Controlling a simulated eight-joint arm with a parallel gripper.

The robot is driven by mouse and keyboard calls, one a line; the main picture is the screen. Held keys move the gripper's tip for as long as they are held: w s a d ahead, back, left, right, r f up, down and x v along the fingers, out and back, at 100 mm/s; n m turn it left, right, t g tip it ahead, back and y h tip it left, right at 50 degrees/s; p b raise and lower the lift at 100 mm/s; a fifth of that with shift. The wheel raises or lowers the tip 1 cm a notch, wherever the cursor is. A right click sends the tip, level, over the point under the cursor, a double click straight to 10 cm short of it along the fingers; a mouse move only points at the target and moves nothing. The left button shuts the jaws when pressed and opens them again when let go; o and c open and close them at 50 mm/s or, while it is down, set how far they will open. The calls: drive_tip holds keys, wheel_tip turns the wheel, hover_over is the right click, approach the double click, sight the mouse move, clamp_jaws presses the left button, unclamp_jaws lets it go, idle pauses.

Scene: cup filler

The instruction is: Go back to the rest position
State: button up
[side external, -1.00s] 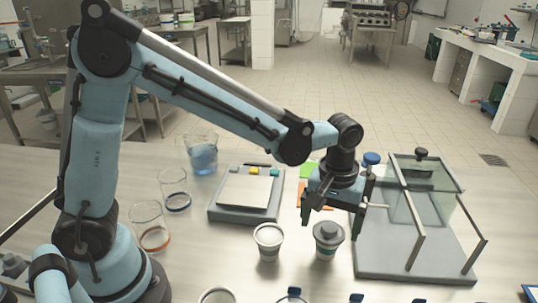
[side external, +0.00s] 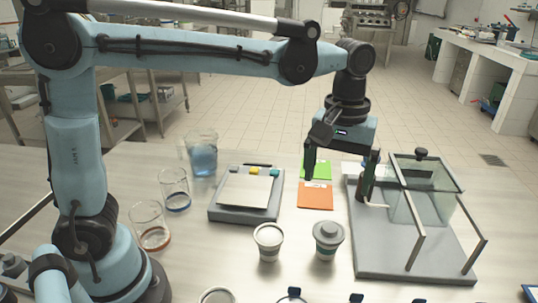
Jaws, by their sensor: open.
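My gripper (side external: 336,186) is open and empty. It hangs fingers down above the back of the table, near the green and orange cards and left of the glass-panelled stand. Its right finger overlaps a dark upright part at the stand's left edge, and I cannot tell whether they touch. A paper cup with a grey lid (side external: 328,240) stands upright in front of the gripper, apart from it. An open paper cup (side external: 268,241) stands to its left.
The glass-panelled stand (side external: 400,258) fills the table's right side. A flat scale (side external: 228,212) stands left of the orange card (side external: 315,196) and green card (side external: 316,170). A beaker of blue liquid (side external: 202,158) and two glass beakers (side external: 150,228) (side external: 174,190) stand farther left.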

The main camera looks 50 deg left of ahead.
drive_tip(key=s+a+f+m+t, duration=0.2)
drive_tip(key=s+a+m+t, duration=0.1)
drive_tip(key=a, duration=0.3)
drive_tip(key=s+a+f+m+t, duration=0.2)
drive_tip(key=s+a+t, duration=0.2)
drive_tip(key=s+a, duration=0.2)
drive_tip(key=shift+a+f+m, duration=0.25)
drive_tip(key=shift+m, duration=0.15)
